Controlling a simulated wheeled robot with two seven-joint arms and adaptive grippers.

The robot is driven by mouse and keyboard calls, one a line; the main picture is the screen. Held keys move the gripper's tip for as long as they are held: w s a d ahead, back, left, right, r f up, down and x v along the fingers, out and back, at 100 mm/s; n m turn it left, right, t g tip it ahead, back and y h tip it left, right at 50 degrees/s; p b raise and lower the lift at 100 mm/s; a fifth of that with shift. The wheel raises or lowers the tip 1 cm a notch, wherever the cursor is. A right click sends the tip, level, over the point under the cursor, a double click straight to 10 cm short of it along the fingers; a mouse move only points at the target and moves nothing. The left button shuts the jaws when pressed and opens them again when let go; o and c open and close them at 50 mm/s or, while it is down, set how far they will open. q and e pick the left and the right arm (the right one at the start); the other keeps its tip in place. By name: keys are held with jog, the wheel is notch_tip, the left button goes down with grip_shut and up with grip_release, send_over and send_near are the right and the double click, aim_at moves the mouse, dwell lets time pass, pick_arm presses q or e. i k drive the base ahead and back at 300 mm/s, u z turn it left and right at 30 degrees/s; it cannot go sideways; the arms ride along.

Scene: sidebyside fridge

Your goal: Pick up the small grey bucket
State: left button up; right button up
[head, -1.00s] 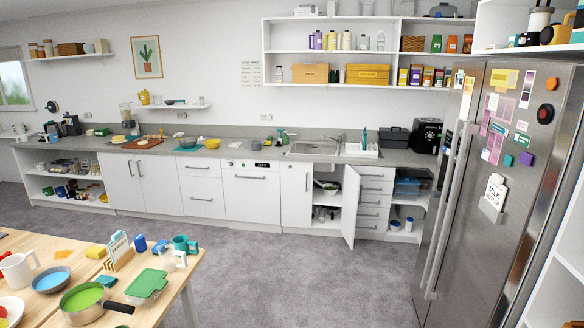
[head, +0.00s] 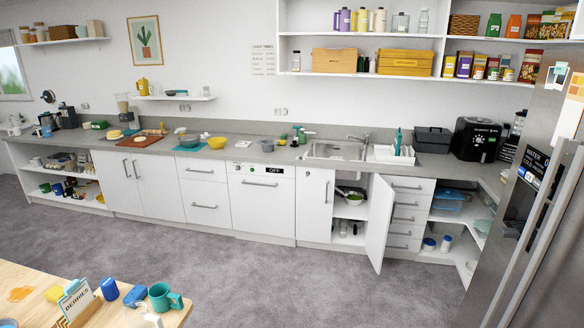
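I cannot make out a small grey bucket for certain. A light grey, round vessel (head: 351,191) with something green in it sits on the upper level inside the open cabinet under the sink; it may be a bucket or a pan, too small to tell. Below it are several small bottles or containers. The cabinet's white door (head: 381,222) stands open to the right of the opening and hides part of the inside. Neither of my grippers is in view.
A wooden table (head: 95,275) with a teal mug (head: 163,297) is at the lower left. The steel fridge (head: 545,215) stands close on the right. A dark grey box (head: 432,140) is on the counter. The grey carpet (head: 300,280) between is clear.

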aim_at(268, 146)
jog(key=i, duration=3.75)
jog(key=u, duration=1.65)
jog(key=i, duration=4.05)
jog(key=z, duration=2.1)
